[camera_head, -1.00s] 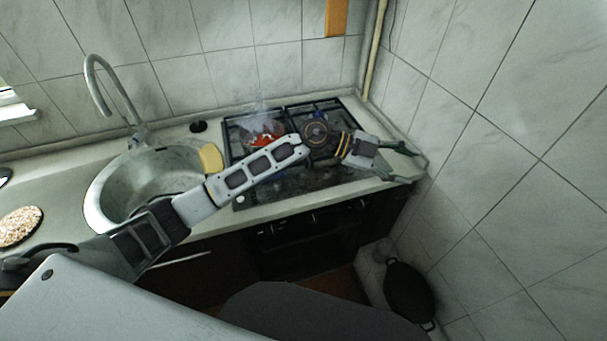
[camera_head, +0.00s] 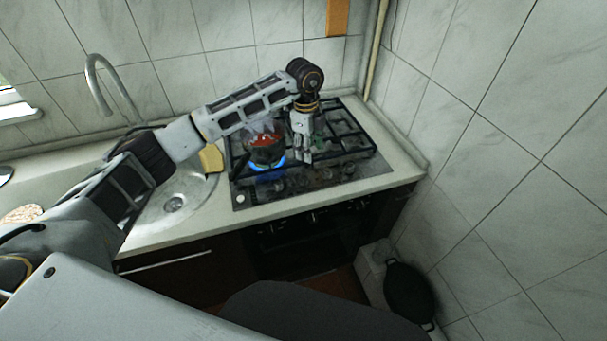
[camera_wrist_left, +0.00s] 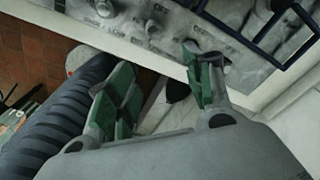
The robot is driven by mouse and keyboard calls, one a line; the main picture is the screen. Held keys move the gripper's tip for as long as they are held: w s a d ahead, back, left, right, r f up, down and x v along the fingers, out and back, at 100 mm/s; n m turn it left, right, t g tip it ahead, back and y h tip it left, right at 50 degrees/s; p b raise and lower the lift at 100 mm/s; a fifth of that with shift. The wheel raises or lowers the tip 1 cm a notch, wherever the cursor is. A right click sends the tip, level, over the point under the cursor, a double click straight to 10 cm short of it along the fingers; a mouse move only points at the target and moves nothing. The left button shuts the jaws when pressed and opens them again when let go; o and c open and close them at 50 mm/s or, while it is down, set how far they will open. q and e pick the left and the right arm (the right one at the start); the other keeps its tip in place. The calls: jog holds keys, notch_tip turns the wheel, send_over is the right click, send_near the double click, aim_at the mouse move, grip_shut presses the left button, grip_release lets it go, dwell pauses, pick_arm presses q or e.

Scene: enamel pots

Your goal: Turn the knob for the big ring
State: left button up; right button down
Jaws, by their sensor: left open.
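My left gripper (camera_head: 303,158) hangs down over the middle of the gas hob (camera_head: 283,183), open and empty. In the left wrist view its two green-padded fingers (camera_wrist_left: 160,85) are spread apart, near the hob's front strip. Several control knobs sit along that strip, among them one knob (camera_wrist_left: 103,8) at the top and another knob (camera_wrist_left: 152,27) to its right. I cannot tell which knob belongs to the big ring. My right gripper is out of view.
Black pan supports (camera_head: 350,135) cover the right of the hob. A sink (camera_head: 178,203) and a yellow sponge-like item (camera_head: 210,158) lie to the left. A tiled wall (camera_head: 490,170) closes the right side. A black pan (camera_head: 408,290) stands low at the right.

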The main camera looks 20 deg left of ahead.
aim_at(303, 176)
pick_arm(q)
jog(key=shift+w+a+r+n+y, duration=0.1)
jog(key=shift+a+r+n+y, duration=0.1)
jog(key=shift+a, duration=0.3)
jog(key=shift+w+a+r+n+y, duration=0.1)
jog(key=shift+a+r+y, duration=0.1)
jog(key=shift+a, duration=0.3)
jog(key=shift+f, duration=0.15)
jog(key=shift+f+p, duration=1.05)
jog(key=shift+f, duration=5.8)
